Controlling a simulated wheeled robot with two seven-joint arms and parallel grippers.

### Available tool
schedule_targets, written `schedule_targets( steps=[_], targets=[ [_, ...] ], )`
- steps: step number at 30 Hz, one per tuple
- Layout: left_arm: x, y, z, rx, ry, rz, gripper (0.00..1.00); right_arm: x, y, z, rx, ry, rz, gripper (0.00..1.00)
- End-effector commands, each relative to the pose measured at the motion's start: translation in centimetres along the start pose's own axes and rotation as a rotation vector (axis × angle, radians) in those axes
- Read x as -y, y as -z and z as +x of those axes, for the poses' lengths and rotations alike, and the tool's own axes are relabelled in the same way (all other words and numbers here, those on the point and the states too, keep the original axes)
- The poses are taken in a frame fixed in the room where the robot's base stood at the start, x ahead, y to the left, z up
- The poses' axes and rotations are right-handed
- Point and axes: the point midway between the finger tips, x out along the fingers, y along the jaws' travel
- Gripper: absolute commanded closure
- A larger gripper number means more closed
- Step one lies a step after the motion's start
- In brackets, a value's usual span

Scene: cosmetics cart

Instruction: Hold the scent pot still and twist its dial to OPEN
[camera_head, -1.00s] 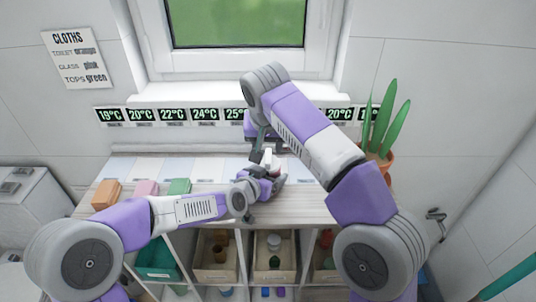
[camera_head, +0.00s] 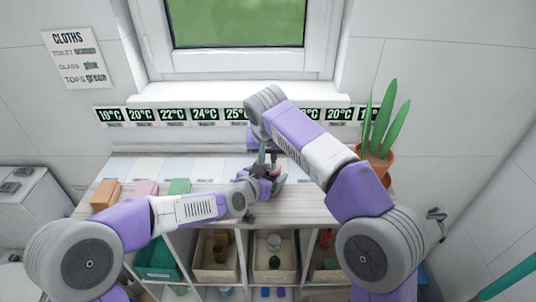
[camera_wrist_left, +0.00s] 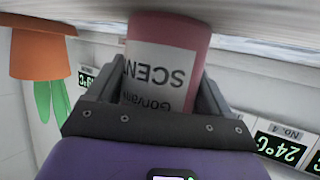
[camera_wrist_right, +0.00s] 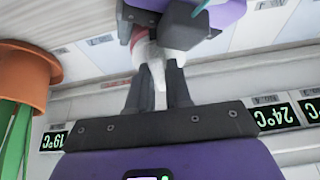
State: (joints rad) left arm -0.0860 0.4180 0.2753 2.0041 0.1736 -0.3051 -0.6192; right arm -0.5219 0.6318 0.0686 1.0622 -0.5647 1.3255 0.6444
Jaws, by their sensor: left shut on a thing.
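The scent pot (camera_wrist_left: 165,60) is a pink cylinder with a white label reading "SCENT" in the left wrist view. My left gripper (camera_wrist_left: 157,90) is shut around its sides, and the pot stands at the tabletop. In the head view the pot (camera_head: 274,171) is small and mostly covered by my grippers. My right gripper (camera_head: 266,160) is above it, pointing down. In the right wrist view my right gripper (camera_wrist_right: 160,80) has its fingers close together at a white part (camera_wrist_right: 150,55) on the pot's top. Whether they grip it, and the dial's marks, cannot be made out.
A potted plant (camera_head: 378,160) stands at the back right. Temperature displays (camera_head: 172,114) line the wall behind. Bins (camera_head: 215,270) with small items fill the shelves below.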

Motion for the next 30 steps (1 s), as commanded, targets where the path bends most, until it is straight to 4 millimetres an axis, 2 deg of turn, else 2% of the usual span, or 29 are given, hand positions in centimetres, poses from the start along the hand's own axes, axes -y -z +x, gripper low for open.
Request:
schedule_targets(
  steps=[14, 30],
  targets=[
    [0.02, 0.14, -0.02, -0.003, 0.001, 0.001, 0.65, -0.15, 0.03, -0.04, 0.001, 0.029, -0.065, 1.0],
    [0.03, 0.15, -0.02, -0.003, 0.001, 0.001, 0.65, -0.7, 0.19, 0.08, 0.002, 0.202, -0.483, 1.0]
  ],
)
